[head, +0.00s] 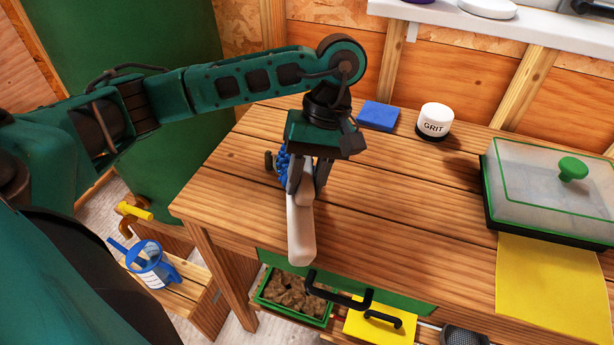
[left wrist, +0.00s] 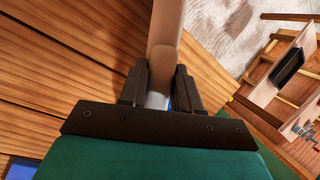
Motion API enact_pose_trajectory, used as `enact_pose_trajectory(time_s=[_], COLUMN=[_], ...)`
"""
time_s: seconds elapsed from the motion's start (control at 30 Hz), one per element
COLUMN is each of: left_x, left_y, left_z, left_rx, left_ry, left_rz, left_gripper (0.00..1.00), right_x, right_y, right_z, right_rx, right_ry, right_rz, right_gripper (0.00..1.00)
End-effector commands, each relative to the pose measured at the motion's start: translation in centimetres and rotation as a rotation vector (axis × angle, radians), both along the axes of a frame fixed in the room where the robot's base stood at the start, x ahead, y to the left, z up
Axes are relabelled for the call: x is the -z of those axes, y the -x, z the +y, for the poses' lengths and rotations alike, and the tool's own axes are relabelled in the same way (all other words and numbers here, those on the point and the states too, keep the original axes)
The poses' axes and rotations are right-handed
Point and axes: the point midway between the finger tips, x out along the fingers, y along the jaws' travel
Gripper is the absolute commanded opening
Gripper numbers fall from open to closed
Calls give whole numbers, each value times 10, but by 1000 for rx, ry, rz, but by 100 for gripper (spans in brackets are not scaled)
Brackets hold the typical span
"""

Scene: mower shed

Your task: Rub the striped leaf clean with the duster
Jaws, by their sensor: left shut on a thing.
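My left gripper (head: 306,182) is shut on the duster, above the front left part of the wooden bench. The duster's pale handle (head: 300,235) points down toward the bench's front edge. A bit of its blue, bumpy head (head: 283,160) shows beside the jaws; the rest is hidden behind the gripper. In the left wrist view the handle (left wrist: 166,35) stands between the two dark fingers (left wrist: 160,88). I cannot make out a striped leaf in either view. My right gripper is not in view.
On the bench (head: 400,195) are a blue pad (head: 378,116), a GRIT jar (head: 434,121), a clear-lidded green-rimmed tray (head: 545,190) and a yellow sheet (head: 550,290). Below are a tray of brown chunks (head: 290,292) and a yellow lid (head: 375,330). A blue jug (head: 150,265) stands lower left. The bench's middle is clear.

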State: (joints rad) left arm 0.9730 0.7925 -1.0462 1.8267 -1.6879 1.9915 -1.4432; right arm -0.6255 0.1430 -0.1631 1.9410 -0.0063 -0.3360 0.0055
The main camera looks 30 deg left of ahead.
Motion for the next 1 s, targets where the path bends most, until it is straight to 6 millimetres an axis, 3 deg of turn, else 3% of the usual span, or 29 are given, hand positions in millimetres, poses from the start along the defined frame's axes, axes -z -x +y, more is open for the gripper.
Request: enact_pose_trajectory(time_s=[0.6,1.0], left_x=[9,9], left_y=[0,-32], left_z=[3,9], left_rx=[0,-1], left_ry=[1,1], left_rz=[-1,-1], left_gripper=[8,8], right_x=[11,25], right_y=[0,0], right_z=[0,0], right_rx=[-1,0], right_ry=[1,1], right_rz=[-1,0], right_gripper=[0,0])
